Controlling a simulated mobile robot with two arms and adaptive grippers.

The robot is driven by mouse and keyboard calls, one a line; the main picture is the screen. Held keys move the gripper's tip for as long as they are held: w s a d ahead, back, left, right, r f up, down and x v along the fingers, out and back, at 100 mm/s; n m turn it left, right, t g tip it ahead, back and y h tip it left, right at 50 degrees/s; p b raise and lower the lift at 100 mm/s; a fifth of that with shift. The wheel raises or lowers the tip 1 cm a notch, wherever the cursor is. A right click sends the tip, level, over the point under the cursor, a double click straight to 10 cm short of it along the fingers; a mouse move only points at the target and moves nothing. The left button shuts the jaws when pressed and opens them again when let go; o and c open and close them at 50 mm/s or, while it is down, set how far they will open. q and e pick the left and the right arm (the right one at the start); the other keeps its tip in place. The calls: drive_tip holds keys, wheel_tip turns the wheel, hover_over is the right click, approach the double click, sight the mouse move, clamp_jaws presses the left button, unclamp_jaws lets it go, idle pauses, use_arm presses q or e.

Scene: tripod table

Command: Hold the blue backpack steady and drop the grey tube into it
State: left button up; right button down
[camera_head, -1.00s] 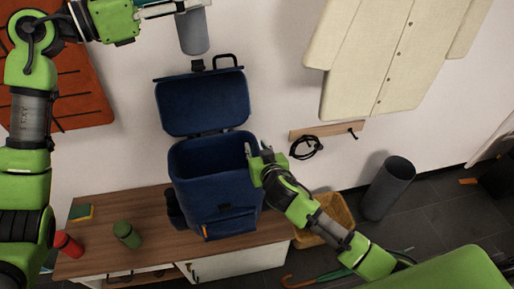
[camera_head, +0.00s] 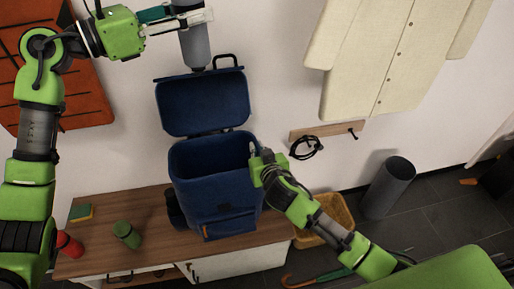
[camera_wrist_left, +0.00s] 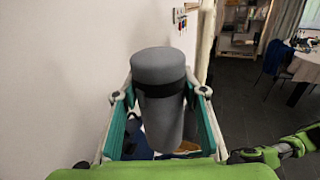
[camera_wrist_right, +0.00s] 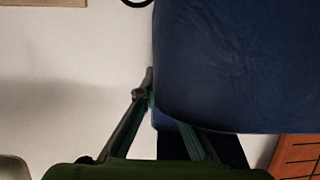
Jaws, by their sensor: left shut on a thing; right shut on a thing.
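The blue backpack (camera_head: 222,190) stands upright on a wooden-topped cabinet (camera_head: 100,249) with its lid (camera_head: 203,103) raised against the wall and its main opening facing up. The grey tube (camera_head: 194,46) is in my left gripper (camera_head: 186,20), above the raised lid; the left wrist view shows the tube (camera_wrist_left: 160,90) upright between the fingers. My right gripper (camera_head: 258,160) is shut on the right edge of the backpack's opening. In the right wrist view, the backpack (camera_wrist_right: 240,60) fills the upper right, hiding part of the right fingers.
A green bottle (camera_head: 127,234), a red bottle (camera_head: 68,245) and a small green-yellow item (camera_head: 81,212) are on the cabinet left of the backpack. A wicker basket (camera_head: 335,210) and a grey bin (camera_head: 388,187) stand on the floor at right. A cream coat (camera_head: 395,60) hangs on the wall.

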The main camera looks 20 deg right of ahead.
sight(198, 60)
use_arm(q)
drive_tip(key=shift+f, duration=5)
use_arm(e)
drive_tip(key=shift+f, duration=0.1)
use_arm(q)
drive_tip(key=o, duration=1.4)
drive_tip(key=shift+o, duration=0.2)
drive_tip(key=shift+f, duration=0.1)
drive_tip(key=v, duration=1.2)
use_arm(e)
drive_tip(key=c, duration=2.1)
unclamp_jaws()
